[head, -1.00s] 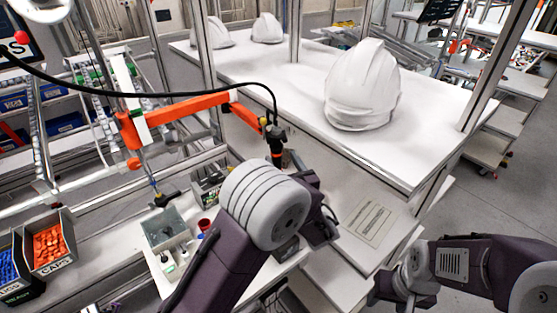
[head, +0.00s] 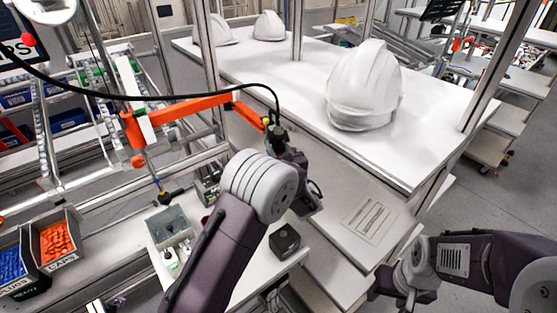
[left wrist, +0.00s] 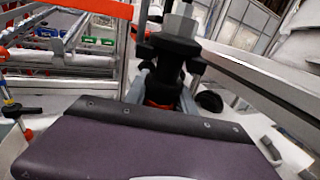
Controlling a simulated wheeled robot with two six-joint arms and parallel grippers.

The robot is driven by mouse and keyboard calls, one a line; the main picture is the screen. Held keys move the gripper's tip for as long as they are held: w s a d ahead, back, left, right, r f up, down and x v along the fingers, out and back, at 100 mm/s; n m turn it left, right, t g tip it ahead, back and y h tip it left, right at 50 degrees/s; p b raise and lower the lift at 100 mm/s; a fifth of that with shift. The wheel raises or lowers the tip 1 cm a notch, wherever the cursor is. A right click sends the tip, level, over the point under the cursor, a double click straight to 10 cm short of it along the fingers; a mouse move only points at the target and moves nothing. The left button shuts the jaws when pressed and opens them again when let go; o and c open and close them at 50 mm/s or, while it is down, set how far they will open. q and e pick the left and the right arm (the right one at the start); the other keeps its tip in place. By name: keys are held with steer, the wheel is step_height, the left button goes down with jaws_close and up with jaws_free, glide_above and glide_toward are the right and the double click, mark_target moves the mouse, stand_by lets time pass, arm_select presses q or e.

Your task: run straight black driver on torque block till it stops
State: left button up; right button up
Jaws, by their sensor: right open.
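The straight black driver (head: 278,138) hangs upright below the end of an orange jointed arm and its black cable. My left gripper (left wrist: 168,88) is at the driver; in the left wrist view the driver's dark body (left wrist: 172,50) stands between its fingers, which look closed on it. In the head view my own wrist hides the fingers and the driver's lower end. A small black block (head: 284,240), probably the torque block, sits on the white bench to the lower right of my left wrist, apart from the driver. My right gripper (head: 405,290) is open and empty at the lower right.
The orange arm (head: 180,116) spans the left side. Bins of orange caps (head: 57,242) and blue plugs (head: 12,265) stand far left. A white helmet shell (head: 365,88) stands on the upper table.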

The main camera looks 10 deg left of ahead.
arm_select(q)
steer(key=shift+r, duration=0.1)
jaws_close()
steer(key=s+a+b+v, duration=0.1)
steer(key=b+v, duration=0.1)
steer(key=v, duration=0.8)
steer(key=shift+a, duration=0.15)
step_height(320, 180, down, 6)
steer(key=b, duration=0.5)
steer(key=shift+w+r, duration=0.15)
steer(key=shift+r, duration=0.1)
steer(key=shift+f+b, duration=1.85)
steer(key=shift+f, duration=0.15)
